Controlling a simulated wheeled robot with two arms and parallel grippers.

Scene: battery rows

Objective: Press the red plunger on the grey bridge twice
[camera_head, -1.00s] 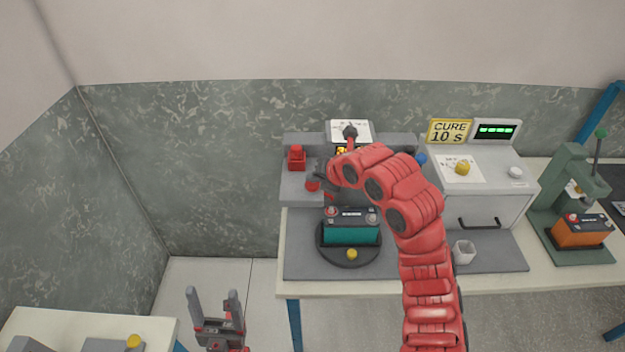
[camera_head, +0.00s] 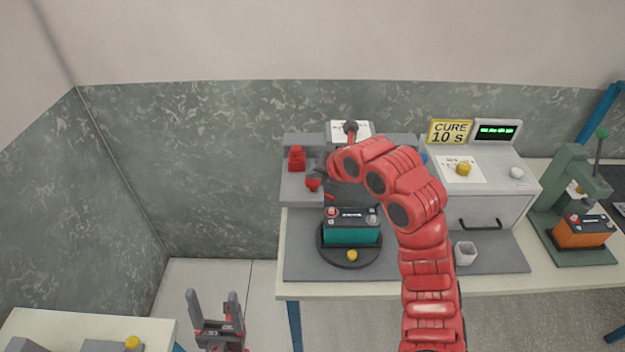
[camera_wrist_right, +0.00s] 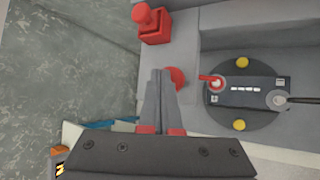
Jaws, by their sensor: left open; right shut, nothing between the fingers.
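The grey bridge (camera_head: 297,187) spans the back of the left workstation. A round red knob (camera_head: 313,184), which looks like the plunger, is near its front left; it also shows in the right wrist view (camera_wrist_right: 176,77), partly hidden by my fingers. A red block with a knob on top (camera_head: 297,160) stands behind it on the bridge. My right gripper (camera_wrist_right: 159,72) is shut and empty, its fingertips beside or over the round knob; contact cannot be told. My left gripper (camera_head: 215,297) is open and empty, away from the bridge at the lower left.
A teal battery (camera_head: 351,234) stands on a dark round turntable (camera_head: 353,260) in front of the bridge. To the right are a grey cure box (camera_head: 490,210), a white cup (camera_head: 465,253) and a green press (camera_head: 570,180) with an orange battery (camera_head: 582,232).

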